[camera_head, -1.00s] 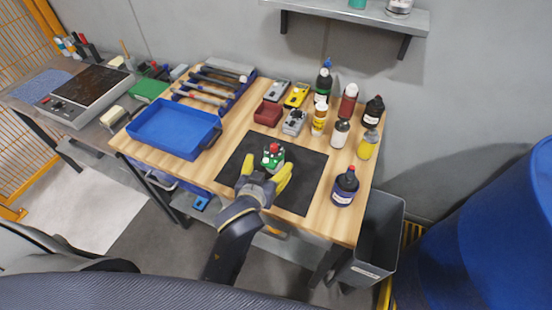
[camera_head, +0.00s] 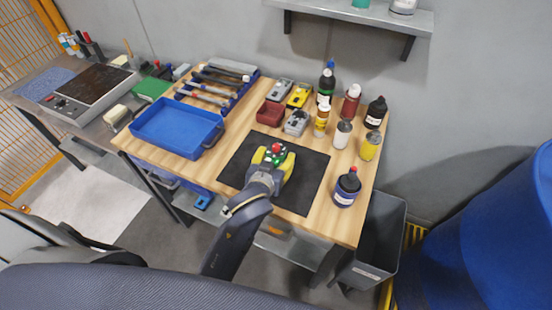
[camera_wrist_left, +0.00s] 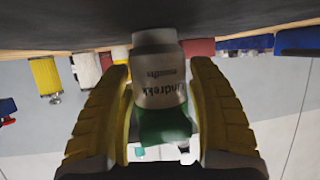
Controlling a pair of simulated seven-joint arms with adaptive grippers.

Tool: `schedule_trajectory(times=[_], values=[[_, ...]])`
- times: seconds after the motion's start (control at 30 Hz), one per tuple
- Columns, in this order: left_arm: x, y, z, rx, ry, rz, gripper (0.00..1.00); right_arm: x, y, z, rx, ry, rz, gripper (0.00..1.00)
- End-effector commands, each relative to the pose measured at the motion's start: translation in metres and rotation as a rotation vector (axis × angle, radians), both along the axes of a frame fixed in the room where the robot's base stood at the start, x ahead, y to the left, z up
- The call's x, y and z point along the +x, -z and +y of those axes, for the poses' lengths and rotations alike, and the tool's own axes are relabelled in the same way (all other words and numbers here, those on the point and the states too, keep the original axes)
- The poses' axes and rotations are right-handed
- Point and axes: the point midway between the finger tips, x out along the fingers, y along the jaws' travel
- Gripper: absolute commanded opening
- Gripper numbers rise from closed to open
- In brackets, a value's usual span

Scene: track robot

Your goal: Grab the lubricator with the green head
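The green-headed lubricator (camera_wrist_left: 161,85) stands on the black mat (camera_head: 312,185), between the yellow fingers of my left gripper (camera_head: 275,160). In the head view its green part (camera_head: 267,160) shows, with a red top. The left wrist view is upside down; it shows a pale labelled body and the green head between both fingers (camera_wrist_left: 160,110). The fingers lie close along both sides. Whether both touch it cannot be told. My right gripper is out of view.
Several bottles stand right and behind, including a dark blue one (camera_head: 347,187) and a yellow one (camera_head: 370,147). A blue tray (camera_head: 215,122) is at left. A red box (camera_head: 270,114) and small devices sit behind the mat. The mat's right part is clear.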

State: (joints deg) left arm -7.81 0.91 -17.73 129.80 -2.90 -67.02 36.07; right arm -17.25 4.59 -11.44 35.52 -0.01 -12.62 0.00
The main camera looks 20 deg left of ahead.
Motion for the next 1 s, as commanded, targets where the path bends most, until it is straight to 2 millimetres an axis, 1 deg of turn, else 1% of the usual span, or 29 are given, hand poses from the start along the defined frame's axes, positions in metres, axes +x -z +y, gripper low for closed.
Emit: schedule_trajectory(times=[0.03, 0.07, 0.3, 0.37, 0.4, 0.57, 0.67, 0.77, 1.0], values=[[0.0, 0.0, 0.0, 0.0, 0.0, 0.0, 0.52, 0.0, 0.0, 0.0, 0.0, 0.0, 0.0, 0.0], [0.0, 0.0, 0.0, 0.0, 0.0, 0.0, 0.48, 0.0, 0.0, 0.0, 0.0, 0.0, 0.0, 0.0], [0.0, 0.0, 0.0, 0.0, 0.0, 0.0, 0.2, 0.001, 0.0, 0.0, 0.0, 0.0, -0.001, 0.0], [0.0, 0.0, 0.0, 0.0, 0.0, 0.0, 0.14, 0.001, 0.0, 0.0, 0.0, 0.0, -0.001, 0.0], [0.0, 0.0, 0.0, 0.0, 0.0, -0.001, 0.09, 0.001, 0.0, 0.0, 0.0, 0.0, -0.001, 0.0], [0.0, -0.001, 0.0, 0.0, 0.0, -0.001, 0.08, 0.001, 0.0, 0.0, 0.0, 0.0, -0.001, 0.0], [0.0, -0.005, 0.0, -0.002, 0.0, -0.002, 0.08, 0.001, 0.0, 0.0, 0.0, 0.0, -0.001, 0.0], [0.001, -0.017, 0.0, -0.004, -0.002, -0.005, 0.08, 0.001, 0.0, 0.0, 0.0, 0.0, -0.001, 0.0], [0.001, -0.057, -0.001, -0.004, -0.001, -0.006, 0.08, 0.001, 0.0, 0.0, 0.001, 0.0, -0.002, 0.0]])
